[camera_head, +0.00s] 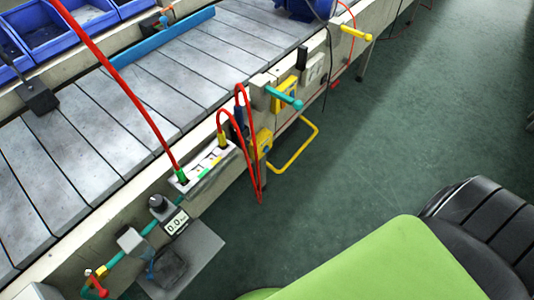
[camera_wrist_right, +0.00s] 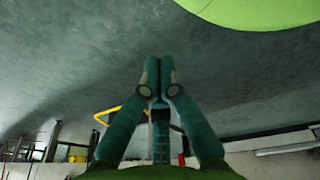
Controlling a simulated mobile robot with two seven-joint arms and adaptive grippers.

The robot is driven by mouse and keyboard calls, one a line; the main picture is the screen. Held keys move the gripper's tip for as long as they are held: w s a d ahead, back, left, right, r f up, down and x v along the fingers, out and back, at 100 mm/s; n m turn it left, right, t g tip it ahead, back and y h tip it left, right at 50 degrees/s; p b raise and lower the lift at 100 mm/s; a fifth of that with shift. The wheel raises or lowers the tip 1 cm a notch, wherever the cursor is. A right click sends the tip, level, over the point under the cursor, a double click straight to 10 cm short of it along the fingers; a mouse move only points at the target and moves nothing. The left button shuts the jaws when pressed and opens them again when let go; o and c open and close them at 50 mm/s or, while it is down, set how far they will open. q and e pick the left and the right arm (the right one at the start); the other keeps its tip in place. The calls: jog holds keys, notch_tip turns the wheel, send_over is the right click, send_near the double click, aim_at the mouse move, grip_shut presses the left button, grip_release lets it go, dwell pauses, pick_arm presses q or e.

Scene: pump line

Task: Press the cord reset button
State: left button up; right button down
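A small yellow box (camera_head: 263,141) is mounted on the front side of the conveyor, near the middle of the head view. A thin red cord runs along the conveyor side near it. A small blue part shows on its lower face; I cannot tell surely whether this is the reset button. A yellow loop handle (camera_head: 303,150) sticks out beside the box. A yellow bar, likely this handle, shows in the right wrist view (camera_wrist_right: 104,116), left of the fingers. My right gripper (camera_wrist_right: 158,63) has its dark green fingers together, with nothing visible between them. My left gripper is not in view.
The slatted conveyor (camera_head: 90,150) runs diagonally with blue bins (camera_head: 50,38) behind. Red hoses hang by a white socket block (camera_head: 203,172). A teal handle (camera_head: 284,97) and yellow handle (camera_head: 356,33) protrude from the front.

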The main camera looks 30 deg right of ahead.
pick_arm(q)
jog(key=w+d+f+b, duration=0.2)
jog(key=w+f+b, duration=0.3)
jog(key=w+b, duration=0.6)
pick_arm(e)
jog(key=w+d+n+t+h, duration=0.1)
jog(key=w+d+n+t, duration=0.2)
jog(key=w, duration=0.9)
jog(key=w+d+n+t+h, duration=0.1)
jog(key=w+d+n+t, duration=0.2)
jog(key=w, duration=0.9)
pick_arm(q)
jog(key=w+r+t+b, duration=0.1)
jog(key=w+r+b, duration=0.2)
jog(key=b, duration=0.8)
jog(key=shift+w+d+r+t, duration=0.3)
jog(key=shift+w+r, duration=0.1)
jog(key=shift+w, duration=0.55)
pick_arm(e)
jog(key=w+d+r+n+t+h, duration=0.2)
jog(key=w+d+r+n, duration=0.2)
jog(key=w+r, duration=0.2)
jog(key=w+d+r+n+t+h, duration=0.1)
jog(key=w+d+r+n+t, duration=0.2)
jog(key=r, duration=0.6)
jog(key=w+d+n, duration=0.1)
jog(key=w+n, duration=0.1)
jog(key=w, duration=0.1)
jog(key=shift+w+d+t+h, duration=0.3)
jog(key=shift+h, duration=0.1)
